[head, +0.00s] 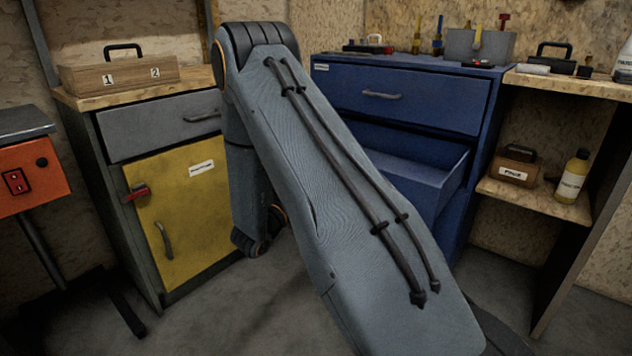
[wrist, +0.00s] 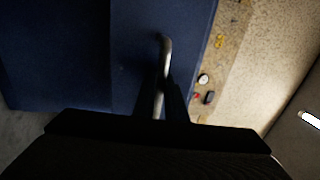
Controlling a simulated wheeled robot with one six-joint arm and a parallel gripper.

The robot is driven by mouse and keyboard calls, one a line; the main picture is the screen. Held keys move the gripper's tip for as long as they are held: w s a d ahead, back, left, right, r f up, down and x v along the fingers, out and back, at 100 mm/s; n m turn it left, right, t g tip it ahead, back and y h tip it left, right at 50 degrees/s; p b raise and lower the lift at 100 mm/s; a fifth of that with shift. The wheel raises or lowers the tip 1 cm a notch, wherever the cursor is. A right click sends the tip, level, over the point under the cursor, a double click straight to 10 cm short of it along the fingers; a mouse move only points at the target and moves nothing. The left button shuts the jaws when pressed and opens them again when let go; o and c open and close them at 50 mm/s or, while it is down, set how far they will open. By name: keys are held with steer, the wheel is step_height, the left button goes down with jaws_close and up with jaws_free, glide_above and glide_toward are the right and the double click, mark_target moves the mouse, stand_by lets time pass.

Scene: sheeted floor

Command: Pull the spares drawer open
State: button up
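The blue cabinet (head: 335,85) stands behind my arm. Its top drawer is shut and has a grey handle (head: 382,95). Below it a blue drawer (head: 432,180) stands pulled out; my arm hides most of its front and its handle. The drawer label is too small to read. My gripper is hidden behind my arm in the head view. In the wrist view my gripper (wrist: 166,103) has its dark fingers close on both sides of a pale metal handle (wrist: 166,48) on a blue front (wrist: 135,45). The fingers appear shut on this handle.
A bench with a yellow door (head: 190,215) stands left, bearing a wooden box (head: 118,76). An orange-sided stand (head: 35,180) is far left. Shelves with a bottle (head: 573,177) are at right. Tools and a grey bin (head: 478,46) sit on the cabinet. Some floor (head: 270,300) is clear.

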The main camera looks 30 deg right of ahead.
steer(key=o, duration=0.4)
steer(key=shift+a, duration=0.1)
steer(key=shift+p+v, duration=0.75)
steer(key=shift+v, duration=3.1)
